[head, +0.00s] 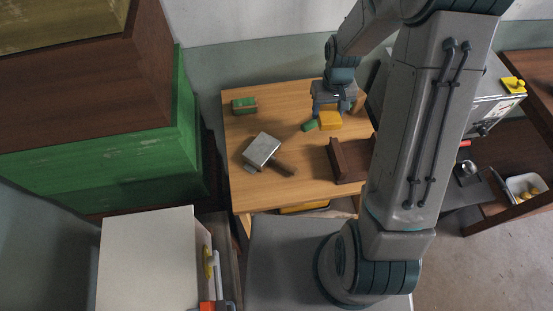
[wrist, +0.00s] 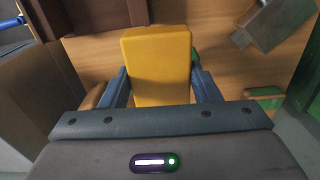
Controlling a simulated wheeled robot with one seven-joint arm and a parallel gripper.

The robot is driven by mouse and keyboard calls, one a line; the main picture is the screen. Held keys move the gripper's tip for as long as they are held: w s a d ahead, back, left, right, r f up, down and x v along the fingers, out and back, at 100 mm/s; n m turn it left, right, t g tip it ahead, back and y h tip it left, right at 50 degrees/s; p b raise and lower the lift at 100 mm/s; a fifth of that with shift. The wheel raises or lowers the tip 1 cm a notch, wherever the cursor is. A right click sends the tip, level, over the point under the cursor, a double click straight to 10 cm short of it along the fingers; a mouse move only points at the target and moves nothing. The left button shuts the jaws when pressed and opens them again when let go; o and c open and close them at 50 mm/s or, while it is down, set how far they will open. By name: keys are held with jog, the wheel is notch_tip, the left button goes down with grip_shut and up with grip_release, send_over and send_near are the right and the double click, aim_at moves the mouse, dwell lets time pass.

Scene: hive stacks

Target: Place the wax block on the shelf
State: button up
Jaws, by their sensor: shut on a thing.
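The yellow wax block (wrist: 158,62) is between the two blue fingers of my gripper (wrist: 160,88) in the wrist view. My gripper is shut on it. In the head view the wax block (head: 330,121) shows just below my gripper (head: 331,108), over the far right part of the wooden table (head: 240,185). I cannot tell whether it touches the tabletop. A dark brown wooden piece, perhaps the shelf (head: 337,160), stands at the table's right side, partly hidden by my arm. It may be the dark wood at the top left of the wrist view (wrist: 90,14).
A metal-headed mallet-like tool (head: 263,150) lies mid-table. A green block (head: 244,105) lies at the far left, and a small green thing (head: 310,126) lies beside the wax block. Green and brown stacked hive boxes (head: 100,155) stand left. A yellow tray (head: 304,207) shows under the table's front edge.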

aim_at(302, 158)
jog(key=s+a+f+n+b, duration=0.2)
jog(key=s+a+n+b, duration=0.3)
jog(key=s+a+b, duration=0.15)
jog(key=shift+s+d+f, duration=0.15)
jog(key=shift+f, duration=2.25)
jog(key=shift+s+d+f, duration=0.1)
jog(key=shift+d+f, duration=0.05)
jog(key=shift+f, duration=2.25)
jog(key=shift+f, duration=0.15)
jog(key=o, duration=0.7)
jog(key=shift+o, duration=0.5)
